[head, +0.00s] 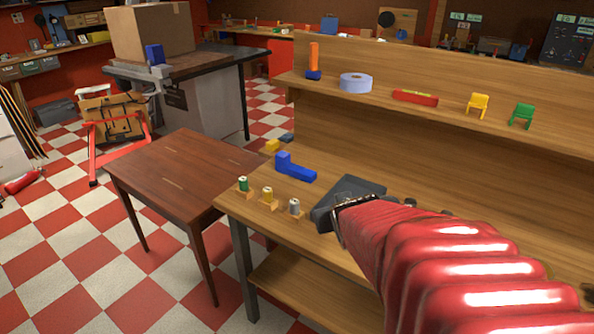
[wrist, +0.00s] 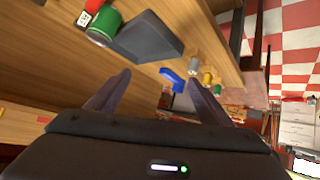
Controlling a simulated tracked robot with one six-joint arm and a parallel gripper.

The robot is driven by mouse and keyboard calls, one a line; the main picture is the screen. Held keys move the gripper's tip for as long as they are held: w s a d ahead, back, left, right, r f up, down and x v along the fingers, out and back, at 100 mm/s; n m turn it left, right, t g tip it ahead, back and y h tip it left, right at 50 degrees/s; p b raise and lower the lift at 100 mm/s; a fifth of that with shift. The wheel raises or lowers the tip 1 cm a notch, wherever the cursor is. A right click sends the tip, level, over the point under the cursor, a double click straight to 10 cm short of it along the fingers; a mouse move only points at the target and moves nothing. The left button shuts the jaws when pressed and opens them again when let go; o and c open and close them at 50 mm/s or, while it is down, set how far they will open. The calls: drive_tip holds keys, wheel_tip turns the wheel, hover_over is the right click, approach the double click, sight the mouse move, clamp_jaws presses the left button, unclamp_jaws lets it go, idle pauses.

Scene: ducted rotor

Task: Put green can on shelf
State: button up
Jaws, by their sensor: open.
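A large green can (wrist: 104,27) with a silvery end shows at the top left of the wrist view. It is beside a dark grey tray-like slab (wrist: 148,35) on the wooden bench. A smaller green can (head: 243,184) stands on a little wooden base at the bench's left edge in the head view, beside a yellow one (head: 267,195) and a silver one (head: 294,207). The raised wooden shelf (head: 430,115) runs along the back of the bench. My gripper (wrist: 158,84) is open and empty, apart from the cans. My red arm hides part of the bench in the head view.
The shelf holds an orange-and-blue item (head: 314,60), a tape roll (head: 356,83), a red level (head: 415,97) and yellow (head: 478,104) and green (head: 522,115) toy chairs. A blue L-shaped block (head: 296,168) lies on the bench. A brown table (head: 180,165) stands left.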

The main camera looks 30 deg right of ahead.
drive_tip(key=s+d+f+t, duration=0.1)
drive_tip(key=s+d+f, duration=0.1)
drive_tip(key=d, duration=0.3)
drive_tip(key=s+d+f+m+h, duration=0.1)
drive_tip(key=s+d+f, duration=0.1)
drive_tip(key=d, duration=0.3)
drive_tip(key=s+d+f+m+t, duration=0.1)
drive_tip(key=s+d+f, duration=0.1)
drive_tip(key=d, duration=0.4)
drive_tip(key=shift+s+f+t+h, duration=0.1)
drive_tip(key=shift+f+t+h, duration=0.2)
drive_tip(key=shift+f, duration=0.1)
drive_tip(key=shift+s+d+f+t, duration=0.2)
drive_tip(key=shift+s+d+t, duration=0.15)
drive_tip(key=shift+s, duration=0.1)
drive_tip(key=shift+w, duration=0.1)
drive_tip(key=x, duration=0.8)
drive_tip(key=shift+w+d+f, duration=0.15)
drive_tip(key=shift+x, duration=2.6)
